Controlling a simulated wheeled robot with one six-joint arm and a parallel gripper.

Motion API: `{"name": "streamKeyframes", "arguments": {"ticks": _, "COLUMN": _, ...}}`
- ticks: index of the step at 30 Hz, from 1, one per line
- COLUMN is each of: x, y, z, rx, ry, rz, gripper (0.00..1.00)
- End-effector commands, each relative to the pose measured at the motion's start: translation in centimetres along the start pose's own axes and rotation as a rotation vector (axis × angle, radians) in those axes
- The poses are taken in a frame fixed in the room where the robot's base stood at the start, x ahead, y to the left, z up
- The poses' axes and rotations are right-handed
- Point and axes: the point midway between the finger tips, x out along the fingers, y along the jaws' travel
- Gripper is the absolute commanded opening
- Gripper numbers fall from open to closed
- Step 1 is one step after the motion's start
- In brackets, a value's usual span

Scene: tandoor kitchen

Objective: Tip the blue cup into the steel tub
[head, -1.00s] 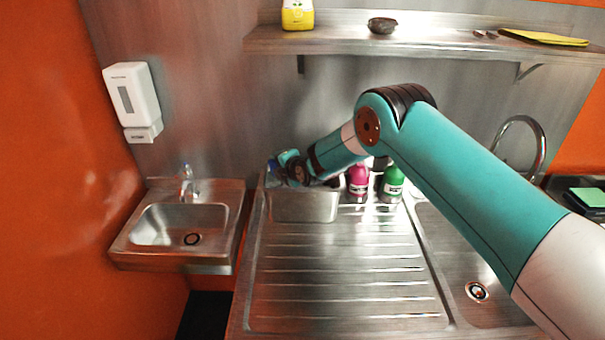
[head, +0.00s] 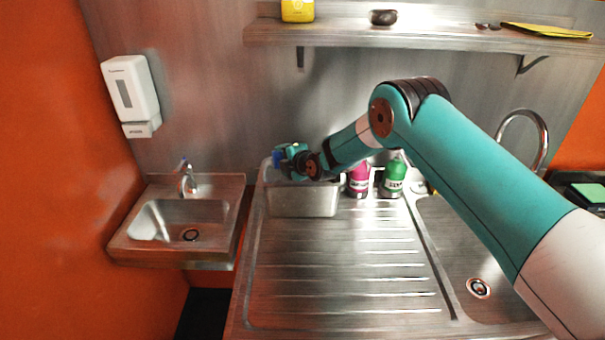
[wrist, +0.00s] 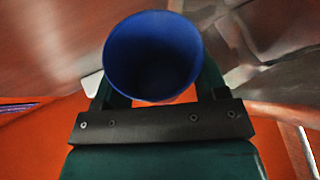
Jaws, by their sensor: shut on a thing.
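The blue cup (wrist: 153,55) is between the fingers of my gripper (wrist: 155,92) in the wrist view, with its round mouth toward the camera. Its inside is dark, and I cannot make out any contents. In the head view only a small blue part of the cup (head: 277,159) shows at the far end of my gripper (head: 287,157), which is shut on it. The steel tub (head: 303,201) stands at the back left of the drainboard. My gripper is above the tub's back left part. The tub's inside is mostly hidden by my arm and its front wall.
A pink bottle (head: 358,180) and a green bottle (head: 393,178) stand just right of the tub. A shelf (head: 420,38) runs along the wall above. A small hand basin (head: 180,220) is at left. The ribbed drainboard (head: 345,270) in front is clear.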

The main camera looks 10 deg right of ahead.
Motion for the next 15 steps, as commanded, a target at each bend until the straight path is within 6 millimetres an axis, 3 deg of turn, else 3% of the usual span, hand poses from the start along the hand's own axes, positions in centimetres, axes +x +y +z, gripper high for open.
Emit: {"name": "streamKeyframes", "arguments": {"ticks": 15, "x": -0.47, "y": 0.33, "z": 0.76, "rx": 0.166, "ry": 0.067, "rz": 0.075, "gripper": 0.38}}
